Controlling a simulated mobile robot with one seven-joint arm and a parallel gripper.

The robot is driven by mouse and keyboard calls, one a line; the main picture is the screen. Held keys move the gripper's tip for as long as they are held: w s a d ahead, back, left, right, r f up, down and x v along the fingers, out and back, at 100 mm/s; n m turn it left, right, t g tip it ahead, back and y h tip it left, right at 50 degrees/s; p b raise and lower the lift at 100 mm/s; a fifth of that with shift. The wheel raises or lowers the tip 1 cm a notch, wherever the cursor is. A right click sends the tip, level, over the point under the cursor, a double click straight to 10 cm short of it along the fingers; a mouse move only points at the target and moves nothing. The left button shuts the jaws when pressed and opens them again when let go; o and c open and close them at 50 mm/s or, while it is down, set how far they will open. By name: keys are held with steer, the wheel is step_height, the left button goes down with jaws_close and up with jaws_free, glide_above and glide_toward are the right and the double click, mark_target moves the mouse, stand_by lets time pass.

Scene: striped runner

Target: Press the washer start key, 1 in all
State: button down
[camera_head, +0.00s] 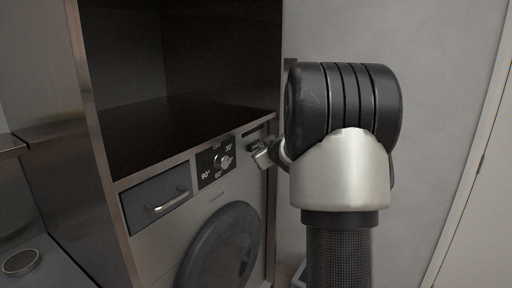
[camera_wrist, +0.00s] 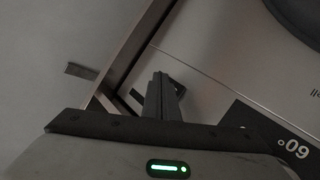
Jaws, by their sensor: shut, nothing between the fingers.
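My gripper (camera_head: 256,153) is shut and empty, at the right end of the washer's control strip. In the wrist view my fingers (camera_wrist: 160,84) point at the washer front, in front of a small dark-framed part (camera_wrist: 177,86). The start key cannot be made out for sure; my fingers partly cover this spot. I cannot tell whether they touch the front.
A detergent drawer (camera_head: 156,199) with a silver handle is at the left of the dial panel. The cabinet edge (camera_wrist: 135,55) runs close beside my fingers. Above the washer is an open dark shelf (camera_head: 180,118). A grey wall (camera_head: 435,110) stands at the right.

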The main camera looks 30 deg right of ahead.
steer(key=shift+w+a, duration=0.2)
steer(key=shift+w, duration=0.15)
stand_by(0.3)
stand_by(0.4)
steer(key=shift+s+d, duration=0.4)
steer(key=shift+s, duration=0.35)
steer(key=shift+p, duration=0.3)
steer(key=s+d, duration=0.1)
steer(key=s+p, duration=0.1)
steer(key=s, duration=0.1)
steer(key=s+d, duration=0.1)
steer(key=shift+s+d+p, duration=0.15)
steer(key=shift+d+p, duration=0.15)
